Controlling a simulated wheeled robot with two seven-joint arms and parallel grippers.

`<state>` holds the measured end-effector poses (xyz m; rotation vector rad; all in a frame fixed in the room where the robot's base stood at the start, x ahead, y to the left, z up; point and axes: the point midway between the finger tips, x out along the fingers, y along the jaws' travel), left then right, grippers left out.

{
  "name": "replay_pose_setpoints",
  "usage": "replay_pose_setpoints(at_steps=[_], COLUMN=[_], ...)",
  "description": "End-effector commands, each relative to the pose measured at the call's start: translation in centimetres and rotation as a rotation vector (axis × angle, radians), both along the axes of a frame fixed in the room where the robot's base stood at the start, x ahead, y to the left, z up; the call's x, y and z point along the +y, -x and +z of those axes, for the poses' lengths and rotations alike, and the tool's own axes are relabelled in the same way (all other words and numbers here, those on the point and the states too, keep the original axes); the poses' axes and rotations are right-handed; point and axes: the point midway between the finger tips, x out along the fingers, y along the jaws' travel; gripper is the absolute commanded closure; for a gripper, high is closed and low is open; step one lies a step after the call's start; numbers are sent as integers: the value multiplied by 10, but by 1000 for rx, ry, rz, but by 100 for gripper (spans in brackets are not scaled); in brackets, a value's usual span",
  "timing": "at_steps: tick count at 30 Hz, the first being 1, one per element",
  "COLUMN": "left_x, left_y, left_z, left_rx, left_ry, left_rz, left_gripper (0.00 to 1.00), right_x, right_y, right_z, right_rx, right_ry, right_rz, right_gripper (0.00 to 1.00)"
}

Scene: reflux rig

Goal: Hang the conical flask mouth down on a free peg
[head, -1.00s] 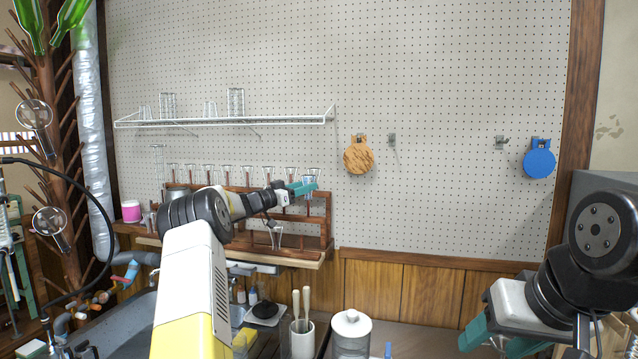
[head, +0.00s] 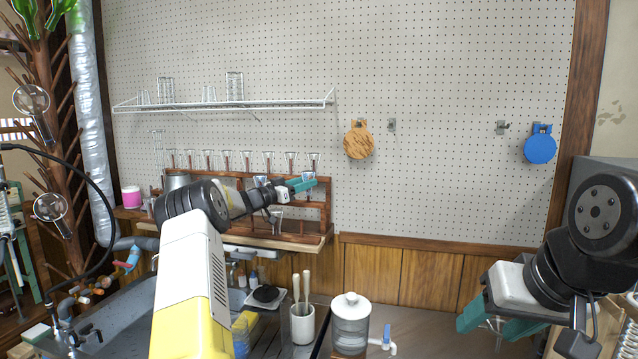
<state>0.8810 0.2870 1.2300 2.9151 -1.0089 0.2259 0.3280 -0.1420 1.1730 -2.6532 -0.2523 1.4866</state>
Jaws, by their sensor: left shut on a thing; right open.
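My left gripper (head: 303,184) has teal fingers and is in front of the right part of the wooden peg rack (head: 325,205). It is shut on a small clear glass piece (head: 309,177) at its fingertips, seemingly the conical flask; its shape and mouth direction are hard to make out. Several clear glass vessels (head: 227,160) stand along the top of the rack. Another clear glass (head: 276,218) shows lower, in front of the rack. Which rack pegs are free is unclear, as my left arm hides part of it. My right gripper (head: 488,318) is open at the lower right, away from the rack.
A wire shelf (head: 225,107) with glasses is above the rack. A wooden peg tree (head: 65,130) with bottles and round glassware stands left. A utensil pot (head: 303,325) and a lidded jar (head: 350,325) stand below, beside the sink (head: 130,310).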

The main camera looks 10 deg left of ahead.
Motion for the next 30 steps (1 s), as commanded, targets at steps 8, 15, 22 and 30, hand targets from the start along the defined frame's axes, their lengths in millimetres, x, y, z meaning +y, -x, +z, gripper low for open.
replay_pose_setpoints(at_steps=[8, 15, 22, 30], left_x=[0, 0, 0, 0], left_y=[0, 0, 0, 0], left_z=[-1, -7, -14, -18], left_rx=[0, 0, 1, 0], left_ry=[0, 0, 1, 0], left_rz=[0, 0, 0, 0], left_gripper=[99, 99, 99, 99], right_x=[0, 0, 0, 0], right_y=[0, 0, 0, 0], right_z=[0, 0, 0, 0], right_rx=[0, 0, 0, 0], right_ry=[0, 0, 0, 0], right_rz=[0, 0, 0, 0], right_gripper=[45, 45, 45, 45])
